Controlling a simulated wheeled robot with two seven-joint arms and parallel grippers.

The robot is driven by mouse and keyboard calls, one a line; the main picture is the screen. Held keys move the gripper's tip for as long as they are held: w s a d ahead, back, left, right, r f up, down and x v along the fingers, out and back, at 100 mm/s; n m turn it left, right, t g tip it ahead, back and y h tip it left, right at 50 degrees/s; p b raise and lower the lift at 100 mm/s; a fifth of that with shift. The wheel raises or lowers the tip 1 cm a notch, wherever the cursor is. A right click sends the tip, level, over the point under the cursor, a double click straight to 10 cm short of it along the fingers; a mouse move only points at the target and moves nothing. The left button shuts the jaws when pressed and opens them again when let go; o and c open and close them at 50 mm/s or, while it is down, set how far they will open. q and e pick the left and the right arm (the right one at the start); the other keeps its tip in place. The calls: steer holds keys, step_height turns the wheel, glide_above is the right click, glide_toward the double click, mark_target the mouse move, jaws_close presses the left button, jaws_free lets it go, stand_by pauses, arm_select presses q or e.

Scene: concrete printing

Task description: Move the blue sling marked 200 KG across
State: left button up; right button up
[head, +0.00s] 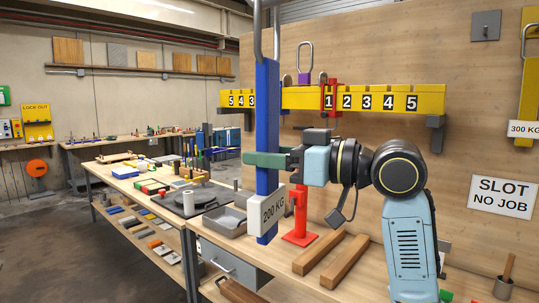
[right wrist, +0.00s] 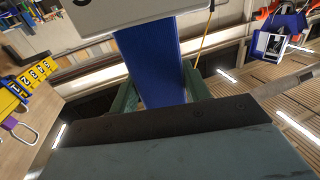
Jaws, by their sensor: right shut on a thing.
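The blue sling (head: 267,95) hangs upright near the middle of the head view, with a metal loop (head: 257,30) at its top that runs out of the picture. Its white tag (head: 274,210) reads 200 KG. My right gripper (head: 266,160) is shut on the sling's strap above the tag, its green fingers on both sides. In the right wrist view the blue strap (right wrist: 150,60) runs up between the green fingers (right wrist: 160,95). A yellow numbered bar (head: 390,88) is behind, with a red slider (head: 329,97) at 1. My left gripper is not in view.
A purple-pinned shackle (head: 304,66) is at the yellow bar. A red stand (head: 299,215), a grey tray (head: 228,220) and wooden battens (head: 345,258) are on the bench. A sign (head: 502,194) reads SLOT NO JOB. A tag (head: 523,129) reading 300 KG hangs at far right.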

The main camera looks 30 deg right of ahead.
steer(key=shift+r, duration=0.1)
steer(key=o, duration=1.4)
steer(key=b+v, duration=0.3)
steer(key=v, duration=1)
steer(key=shift+s+d, duration=0.15)
steer(key=shift+d, duration=0.05)
